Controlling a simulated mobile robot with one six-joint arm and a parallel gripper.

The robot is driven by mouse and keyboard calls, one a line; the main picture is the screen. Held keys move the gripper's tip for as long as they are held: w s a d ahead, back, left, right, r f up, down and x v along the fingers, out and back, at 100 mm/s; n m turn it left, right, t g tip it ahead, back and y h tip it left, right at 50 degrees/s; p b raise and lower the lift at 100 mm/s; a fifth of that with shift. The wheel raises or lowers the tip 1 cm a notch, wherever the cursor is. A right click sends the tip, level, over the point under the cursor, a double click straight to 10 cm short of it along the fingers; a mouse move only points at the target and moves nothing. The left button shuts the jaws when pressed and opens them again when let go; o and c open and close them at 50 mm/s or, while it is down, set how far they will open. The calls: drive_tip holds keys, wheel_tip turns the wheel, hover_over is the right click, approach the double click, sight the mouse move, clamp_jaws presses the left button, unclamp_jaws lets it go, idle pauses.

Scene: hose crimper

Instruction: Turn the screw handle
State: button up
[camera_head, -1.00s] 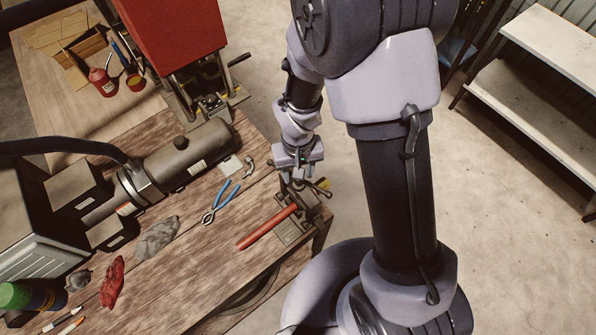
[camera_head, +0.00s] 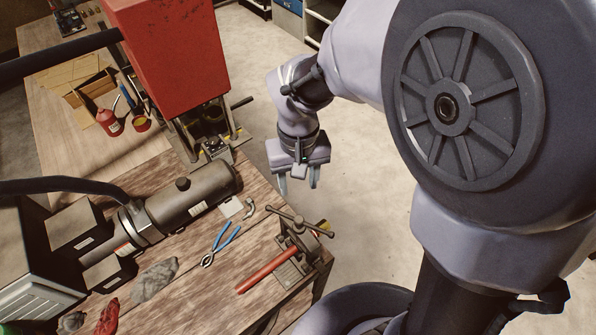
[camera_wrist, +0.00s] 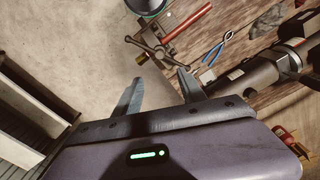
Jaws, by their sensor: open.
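The screw handle (camera_head: 299,222) is a metal bar with knobbed ends on top of the small clamp (camera_head: 304,243) at the table's right edge. The handle also shows in the wrist view (camera_wrist: 152,44), beyond my fingertips. A red hose (camera_head: 268,271) runs from the clamp toward the lower left. My gripper (camera_head: 299,184) is open and empty. It hangs above and behind the clamp in the head view, off the table edge over the floor. In the wrist view its two fingers (camera_wrist: 158,82) stand apart, with nothing between them and the handle apart from them.
Blue pliers (camera_head: 222,243) lie on the wooden table left of the clamp. A dark cylinder machine (camera_head: 190,210) and a red press (camera_head: 165,45) stand farther left and back. Shelving (camera_wrist: 32,105) stands left in the wrist view.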

sight(299, 219)
drive_tip(key=shift+r, duration=0.5)
wheel_tip(299, 219, down, 18)
drive_tip(key=n+b, duration=0.1)
drive_tip(key=b, duration=0.5)
drive_tip(key=n+b, duration=0.1)
drive_tip(key=b, duration=0.6)
drive_tip(key=shift+s+d+f+n, duration=0.1)
drive_tip(key=shift+f+n, duration=0.15)
drive_tip(key=shift+n, duration=0.15)
drive_tip(key=shift+c, duration=0.2)
